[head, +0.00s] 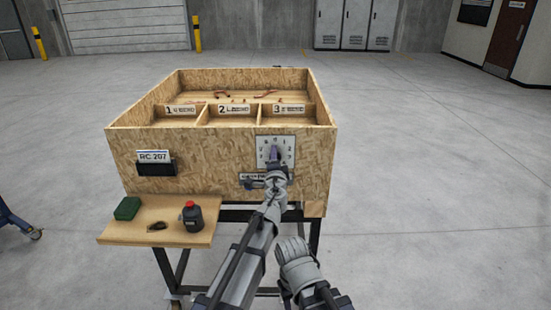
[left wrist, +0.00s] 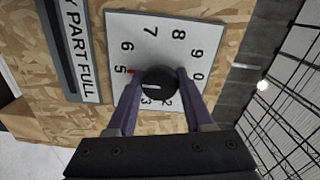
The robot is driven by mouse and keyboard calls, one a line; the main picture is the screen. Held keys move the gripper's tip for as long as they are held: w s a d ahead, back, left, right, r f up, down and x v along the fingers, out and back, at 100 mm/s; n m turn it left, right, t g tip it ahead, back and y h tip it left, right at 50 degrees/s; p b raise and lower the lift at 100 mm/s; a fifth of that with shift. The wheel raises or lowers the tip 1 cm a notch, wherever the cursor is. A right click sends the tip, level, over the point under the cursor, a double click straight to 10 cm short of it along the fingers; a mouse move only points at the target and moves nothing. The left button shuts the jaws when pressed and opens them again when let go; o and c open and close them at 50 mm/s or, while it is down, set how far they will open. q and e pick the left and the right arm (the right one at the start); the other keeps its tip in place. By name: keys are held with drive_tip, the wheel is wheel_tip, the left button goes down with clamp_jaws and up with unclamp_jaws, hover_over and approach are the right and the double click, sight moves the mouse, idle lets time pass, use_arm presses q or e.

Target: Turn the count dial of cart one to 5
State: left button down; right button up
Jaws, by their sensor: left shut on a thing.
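The count dial is a white square plate (head: 261,143) on the right of cart one's front face. In the left wrist view the plate (left wrist: 117,25) has black numerals around a round black knob (left wrist: 157,79). A small red mark at the knob's edge points to the 5. A white line also shows on the knob. My left gripper (head: 274,153) is shut on the knob, its purple fingers on either side; it also shows in the left wrist view (left wrist: 157,84). Part of the lower numerals is hidden by the fingers. My right gripper is not seen.
The wooden cart (head: 215,140) has compartments with copper pieces. A card RC.207 (head: 154,156) is on its left front. A side shelf (head: 140,232) holds a green box (head: 127,208) and a dark bottle with red cap (head: 193,217). The floor to the right is clear.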

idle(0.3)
use_arm(q)
drive_tip(key=shift+c, duration=1.5)
unclamp_jaws()
drive_tip(key=shift+s, duration=0.1)
drive_tip(key=s, duration=0.7)
drive_tip(key=shift+s, duration=0.3)
